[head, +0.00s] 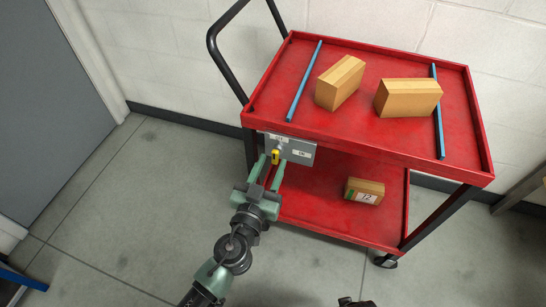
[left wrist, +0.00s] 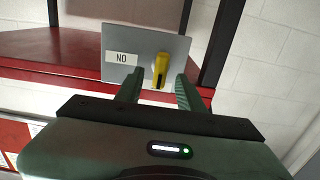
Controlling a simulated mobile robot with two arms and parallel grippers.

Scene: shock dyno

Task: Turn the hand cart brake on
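The red hand cart (head: 330,130) stands against the wall. A grey brake plate (head: 301,148) hangs at its near left corner, with small white labels and a yellow lever (head: 275,157). In the left wrist view, the plate (left wrist: 140,42) shows a label reading "NO", apparently upside down, left of the lever (left wrist: 160,70). My left gripper (head: 270,171) is open in front of the plate. The lever shows between its fingers (left wrist: 157,88), closer to the right one; contact cannot be told.
Two cardboard boxes (head: 340,82) (head: 409,98) and two blue bars (head: 304,81) (head: 438,112) lie on the top shelf. A small labelled box (head: 365,191) sits on the lower shelf. A black handle (head: 224,60) rises at left.

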